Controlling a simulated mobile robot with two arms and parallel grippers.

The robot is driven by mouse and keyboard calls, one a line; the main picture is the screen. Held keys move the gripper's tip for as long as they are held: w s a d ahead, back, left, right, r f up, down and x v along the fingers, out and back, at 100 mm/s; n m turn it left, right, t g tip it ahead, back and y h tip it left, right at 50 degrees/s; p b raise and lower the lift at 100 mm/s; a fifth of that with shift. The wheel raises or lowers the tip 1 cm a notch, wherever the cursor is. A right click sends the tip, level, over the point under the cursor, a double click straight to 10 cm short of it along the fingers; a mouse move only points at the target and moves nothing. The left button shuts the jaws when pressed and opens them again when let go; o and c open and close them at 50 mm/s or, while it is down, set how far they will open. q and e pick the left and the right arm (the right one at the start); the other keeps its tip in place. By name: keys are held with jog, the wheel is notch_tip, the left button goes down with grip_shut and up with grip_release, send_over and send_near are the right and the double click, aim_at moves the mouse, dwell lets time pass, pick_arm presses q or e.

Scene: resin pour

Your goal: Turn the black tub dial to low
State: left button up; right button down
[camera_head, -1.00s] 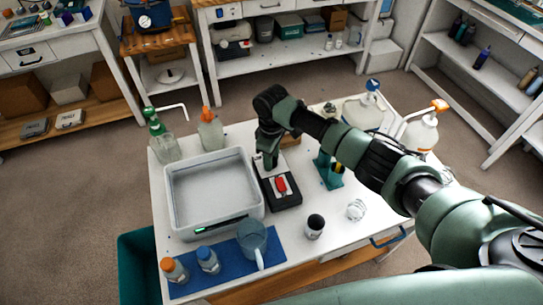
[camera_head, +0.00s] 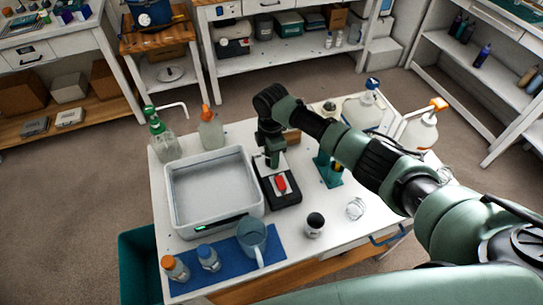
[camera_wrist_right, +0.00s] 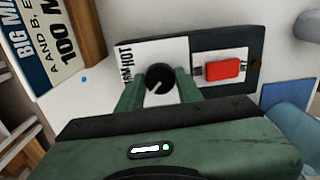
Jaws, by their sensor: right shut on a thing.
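The black dial (camera_wrist_right: 160,77) is a round knob with a white pointer line, on a white label plate of a black control box (camera_wrist_right: 225,42). Part of the label reads "HOT". The pointer line slants toward the lower left in the wrist view. My right gripper (camera_wrist_right: 159,88) is shut on the dial, a finger on each side. In the head view my right gripper (camera_head: 272,160) comes down from above on the back part of the box (camera_head: 288,201) and hides the dial. My left gripper is not in view.
A red switch (camera_head: 281,184) sits on the box, close to the gripper. The white tub (camera_head: 190,233) stands just left of it. Pump bottles (camera_head: 161,140) stand behind the tub. A blue mat (camera_head: 228,272) holds a pitcher (camera_head: 252,238) and small bottles. A dark-topped cup (camera_head: 314,225) stands in front.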

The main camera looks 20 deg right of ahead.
jog(key=shift+a+r+n, duration=0.1)
jog(key=shift+n, duration=0.2)
dwell(0.4)
jog(key=c, duration=0.9)
grip_release()
jog(key=shift+c, duration=0.2)
notch_tip(320, 180, up, 8)
jog(key=shift+f+b, duration=0.15)
jog(key=shift+b, duration=0.6)
